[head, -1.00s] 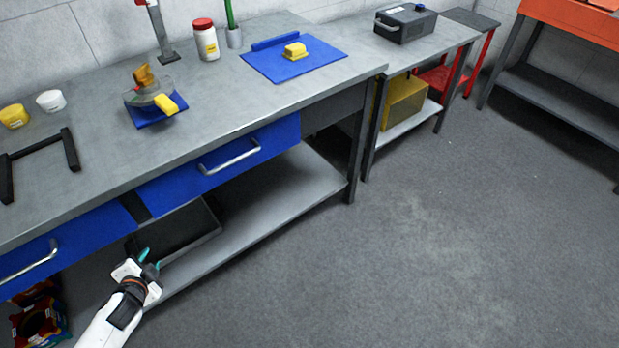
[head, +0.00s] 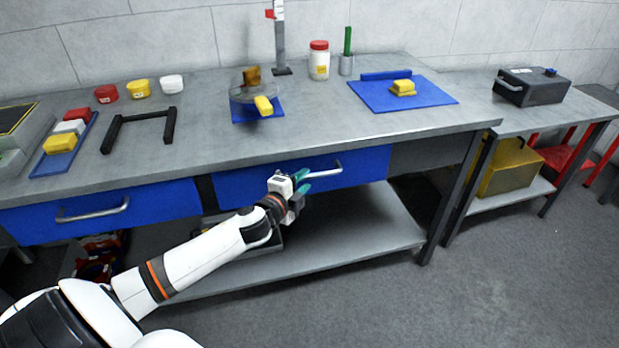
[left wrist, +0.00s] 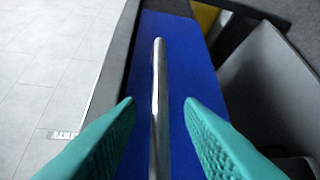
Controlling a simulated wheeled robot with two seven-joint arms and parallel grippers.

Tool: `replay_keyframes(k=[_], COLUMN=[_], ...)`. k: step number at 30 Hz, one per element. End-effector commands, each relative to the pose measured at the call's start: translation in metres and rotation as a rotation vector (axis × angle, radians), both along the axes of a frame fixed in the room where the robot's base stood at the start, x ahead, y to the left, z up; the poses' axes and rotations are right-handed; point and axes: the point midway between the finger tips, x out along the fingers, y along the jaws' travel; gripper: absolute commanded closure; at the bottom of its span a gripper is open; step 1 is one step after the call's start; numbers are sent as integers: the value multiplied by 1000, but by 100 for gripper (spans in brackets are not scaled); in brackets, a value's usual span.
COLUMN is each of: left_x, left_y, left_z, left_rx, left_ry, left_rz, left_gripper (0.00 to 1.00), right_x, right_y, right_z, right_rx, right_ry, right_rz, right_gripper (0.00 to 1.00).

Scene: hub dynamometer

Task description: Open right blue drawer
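The right blue drawer (head: 355,170) is closed under the grey workbench (head: 240,160), right of the left blue drawer (head: 150,212). Its silver bar handle (head: 325,171) runs along its front. My left gripper (head: 304,181) is at the left part of this handle in the head view. In the left wrist view, the handle (left wrist: 159,100) runs between the two teal fingers (left wrist: 163,110) of my left gripper, with a gap on each side. The blue drawer front (left wrist: 185,60) shows behind it. My right gripper is not in view.
On the bench are a black frame (head: 140,128), a blue mat (head: 430,95) with a yellow block (head: 403,87), and a white jar with a red lid (head: 319,62). A lower shelf (head: 350,230) lies beneath the drawers. The floor at front right is clear.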

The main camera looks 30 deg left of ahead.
Motion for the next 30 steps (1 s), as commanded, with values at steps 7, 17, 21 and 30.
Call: replay_keyframes(k=[7,17,21,30], left_x=[29,34,34,34], left_y=[2,2,2,2], left_z=[-4,-5,-5,-5], left_rx=[0,0,0,-1], left_ry=[-1,1,1,1], left_rz=[1,0,0,0], left_gripper=[66,66,79,100], right_x=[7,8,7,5], right_y=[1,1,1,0], right_z=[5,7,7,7], right_rx=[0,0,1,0], right_ry=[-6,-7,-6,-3], right_rz=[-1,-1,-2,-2], right_gripper=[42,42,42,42])
